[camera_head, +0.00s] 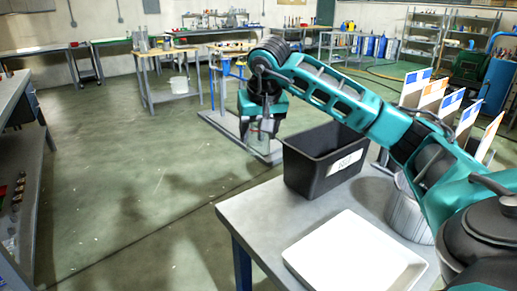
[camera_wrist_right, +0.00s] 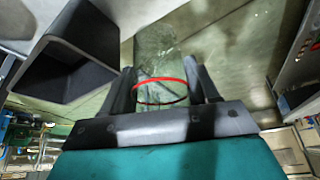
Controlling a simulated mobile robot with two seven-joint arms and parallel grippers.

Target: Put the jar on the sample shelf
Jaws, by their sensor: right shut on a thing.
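My right gripper (camera_head: 262,122) hangs at the end of its outstretched arm, over the floor to the left of the dark bin. It is shut on a clear glass jar (camera_head: 259,143), whose lower part shows below the fingers. In the right wrist view the jar (camera_wrist_right: 156,60) sits between the two fingers (camera_wrist_right: 163,92), with a red ring around it. A metal shelf unit (camera_head: 425,30) stands at the back right; I cannot tell whether it is the sample shelf. My left gripper is out of view.
A dark labelled bin (camera_head: 305,168) and a white tray (camera_head: 355,255) are on the near grey table (camera_head: 243,212). Upright coloured cards (camera_head: 433,94) stand at the right. A grey bench with shelving (camera_head: 28,165) lines the left edge. The floor (camera_head: 140,180) between is open.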

